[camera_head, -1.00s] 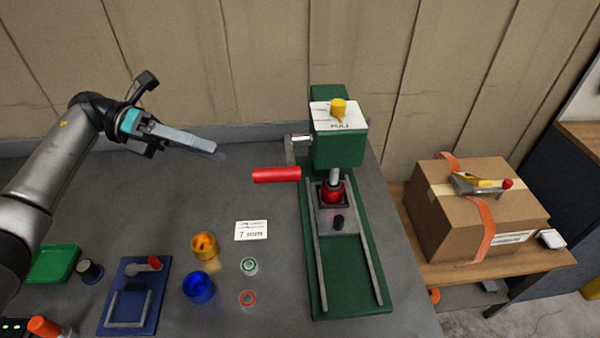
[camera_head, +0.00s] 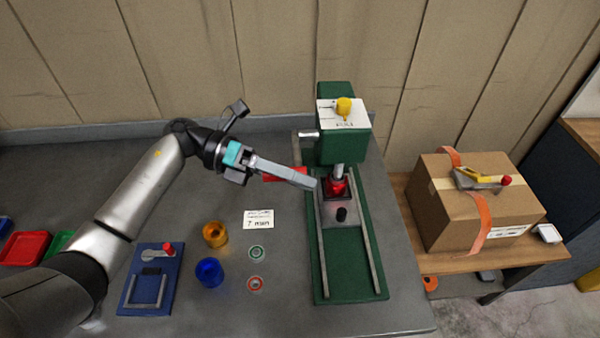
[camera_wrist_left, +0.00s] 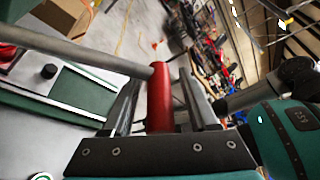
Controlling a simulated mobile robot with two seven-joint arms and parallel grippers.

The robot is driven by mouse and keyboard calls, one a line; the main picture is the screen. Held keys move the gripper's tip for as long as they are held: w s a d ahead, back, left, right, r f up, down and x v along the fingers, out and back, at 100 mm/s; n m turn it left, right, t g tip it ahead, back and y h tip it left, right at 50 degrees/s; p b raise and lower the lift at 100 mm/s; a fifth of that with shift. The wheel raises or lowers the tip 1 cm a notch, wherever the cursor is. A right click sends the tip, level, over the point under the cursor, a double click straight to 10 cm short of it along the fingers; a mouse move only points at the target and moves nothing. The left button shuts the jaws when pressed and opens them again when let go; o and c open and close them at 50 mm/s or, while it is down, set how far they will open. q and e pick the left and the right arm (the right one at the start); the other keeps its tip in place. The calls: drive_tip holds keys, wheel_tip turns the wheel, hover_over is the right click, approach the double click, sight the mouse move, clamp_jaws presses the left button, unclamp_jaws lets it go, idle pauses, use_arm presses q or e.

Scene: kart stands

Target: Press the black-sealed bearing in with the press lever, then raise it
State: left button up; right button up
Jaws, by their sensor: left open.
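The green press (camera_head: 345,137) stands right of centre, its ram down at a red holder (camera_head: 336,188) on the sliding plate. The press lever's red handle (camera_head: 284,174) points left, partly behind my left gripper (camera_head: 312,184). In the left wrist view the red handle (camera_wrist_left: 160,98) stands between the two fingers (camera_wrist_left: 160,110), which are open around it; the grey lever rod (camera_wrist_left: 85,55) runs from it to the left. I cannot make out the black-sealed bearing; the ram and holder may hide it. My right gripper is not in view.
A green-sealed ring (camera_head: 257,252) and an orange-sealed ring (camera_head: 256,284) lie left of the press. An orange cup (camera_head: 215,234), a blue cup (camera_head: 209,272), a card (camera_head: 258,219) and a blue fixture (camera_head: 135,298) are farther left. A cardboard box (camera_head: 440,215) stands on the right shelf.

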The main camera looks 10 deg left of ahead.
use_arm(q)
drive_tip(key=shift+d, duration=0.15)
clamp_jaws()
idle(0.4)
idle(1.0)
